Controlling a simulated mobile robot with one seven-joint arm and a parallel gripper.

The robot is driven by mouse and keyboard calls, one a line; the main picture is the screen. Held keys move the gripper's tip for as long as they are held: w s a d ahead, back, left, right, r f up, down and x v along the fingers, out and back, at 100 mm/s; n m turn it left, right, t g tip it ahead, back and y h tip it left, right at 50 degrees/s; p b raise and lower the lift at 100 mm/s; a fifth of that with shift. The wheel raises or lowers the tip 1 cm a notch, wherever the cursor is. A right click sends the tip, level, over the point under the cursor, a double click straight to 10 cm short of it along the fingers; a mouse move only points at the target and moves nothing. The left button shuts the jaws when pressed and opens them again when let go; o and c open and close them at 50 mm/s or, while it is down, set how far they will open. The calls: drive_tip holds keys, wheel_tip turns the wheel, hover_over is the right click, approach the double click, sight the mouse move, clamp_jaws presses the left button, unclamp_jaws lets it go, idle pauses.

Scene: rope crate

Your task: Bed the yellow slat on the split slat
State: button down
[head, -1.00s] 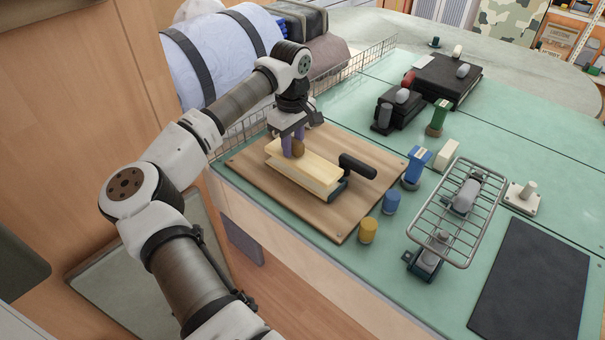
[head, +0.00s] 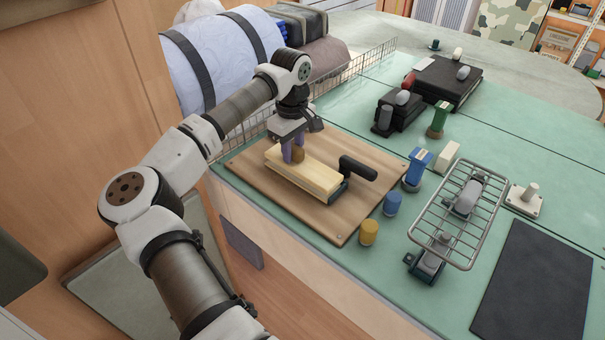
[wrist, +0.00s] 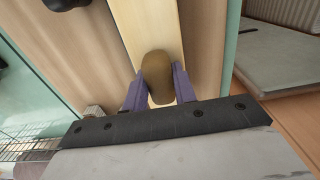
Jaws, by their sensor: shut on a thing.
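The pale yellow slat (head: 316,174) lies lengthwise over another pale slat (head: 306,186) on the brown wooden board (head: 245,163). That lower slat is mostly hidden, and I cannot see a split in it. From above, the two look closely stacked, with no clear gap between them. My gripper (head: 293,148) is shut on the brown knob (head: 299,155) of the yellow slat, near its far left end. In the wrist view the purple fingers (wrist: 157,84) flank the knob (wrist: 157,72), and the slat (wrist: 147,22) runs straight away beneath it.
A black-handled tool (head: 358,168) stands at the slats' right end. Blue (head: 392,203) and yellow (head: 369,232) cylinders stand by the board's right edge. A wire rack (head: 486,218) is farther right. A wire fence (head: 350,70) lines the back edge. The board's front is bare.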

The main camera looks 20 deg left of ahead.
drive_tip(key=shift+f+b, duration=0.6)
drive_tip(key=shift+f, duration=0.35)
idle(0.6)
drive_tip(key=c, duration=1.1)
unclamp_jaws()
drive_tip(key=shift+c, duration=0.8)
drive_tip(key=shift+c, duration=0.7)
drive_tip(key=shift+o, duration=0.2)
